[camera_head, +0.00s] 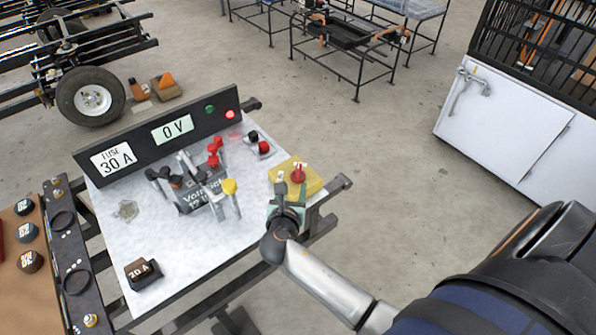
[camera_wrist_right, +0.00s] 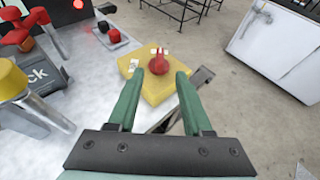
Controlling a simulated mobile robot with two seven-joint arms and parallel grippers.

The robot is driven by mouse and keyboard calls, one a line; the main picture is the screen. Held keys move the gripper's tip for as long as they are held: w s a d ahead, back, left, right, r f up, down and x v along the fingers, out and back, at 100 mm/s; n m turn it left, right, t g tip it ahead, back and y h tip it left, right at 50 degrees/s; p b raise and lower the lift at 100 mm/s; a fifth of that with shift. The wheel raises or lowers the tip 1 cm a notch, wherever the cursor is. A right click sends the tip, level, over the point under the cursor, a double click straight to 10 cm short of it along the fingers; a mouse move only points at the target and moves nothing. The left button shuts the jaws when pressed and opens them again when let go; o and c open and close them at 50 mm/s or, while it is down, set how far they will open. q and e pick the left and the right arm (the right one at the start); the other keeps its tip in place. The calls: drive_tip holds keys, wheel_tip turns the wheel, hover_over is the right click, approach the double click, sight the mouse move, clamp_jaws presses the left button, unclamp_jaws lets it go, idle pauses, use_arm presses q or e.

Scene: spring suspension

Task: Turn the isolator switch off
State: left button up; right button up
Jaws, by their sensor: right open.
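The isolator switch is a red knob (camera_head: 298,174) on a yellow base (camera_head: 311,186) at the right edge of the metal-topped table. In the right wrist view the red knob (camera_wrist_right: 157,63) stands on the yellow base (camera_wrist_right: 168,92), just beyond my fingertips. My right gripper (camera_head: 287,190) is close to the knob on its near side. In the wrist view its green fingers (camera_wrist_right: 158,80) are open and apart, with nothing between them. Small white labels show beside the knob. My left gripper is not in view.
A black panel (camera_head: 165,133) reads "FUSE 30 A" and "0 V", with a red light lit. Left of the switch stand a battery with red and black clamps and a yellow-capped post (camera_head: 230,187). A fuse block (camera_head: 142,272) lies at the front left.

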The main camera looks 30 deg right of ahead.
sight(298, 170)
drive_tip(key=b+x, duration=0.2)
drive_tip(key=x, duration=0.8)
drive_tip(key=shift+w+d+f, duration=0.15)
drive_tip(key=shift+w+f, duration=0.05)
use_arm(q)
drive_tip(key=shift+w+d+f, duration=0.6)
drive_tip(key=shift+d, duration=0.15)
use_arm(e)
drive_tip(key=shift+w+d+f, duration=0.1)
drive_tip(key=shift+w+d, duration=0.15)
drive_tip(key=shift+w, duration=0.05)
drive_tip(key=c, duration=0.6)
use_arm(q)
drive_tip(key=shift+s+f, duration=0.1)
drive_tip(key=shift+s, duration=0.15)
use_arm(e)
clamp_jaws()
